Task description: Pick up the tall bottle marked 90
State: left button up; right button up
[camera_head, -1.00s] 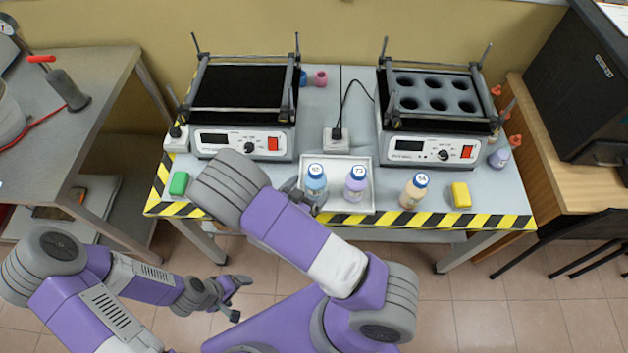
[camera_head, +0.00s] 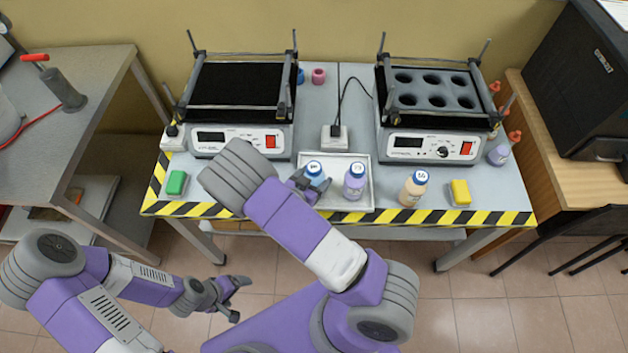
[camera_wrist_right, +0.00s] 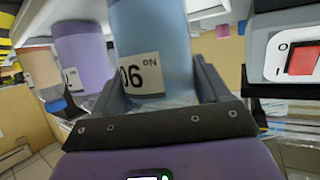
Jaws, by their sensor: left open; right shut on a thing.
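The blue bottle (camera_head: 314,170) stands upright at the left of the white tray (camera_head: 362,208). In the right wrist view the blue bottle (camera_wrist_right: 158,45) fills the middle, upside down, and its label reads 90. My right gripper (camera_head: 309,188) is shut on it, with a dark finger on each side; the right wrist view shows the same gripper (camera_wrist_right: 165,90). I cannot tell whether the bottle's base touches the tray. My left gripper (camera_head: 236,298) is open and empty, low over the floor in front of the table.
A purple bottle (camera_head: 354,184) stands close to the right in the tray. A peach bottle (camera_head: 412,192) and yellow block (camera_head: 460,193) stand further right, a green block (camera_head: 176,183) at left. Two shaker machines (camera_head: 240,115) (camera_head: 433,120) stand behind.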

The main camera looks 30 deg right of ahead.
jog(key=shift+c, duration=1.4)
jog(key=shift+r, duration=0.1)
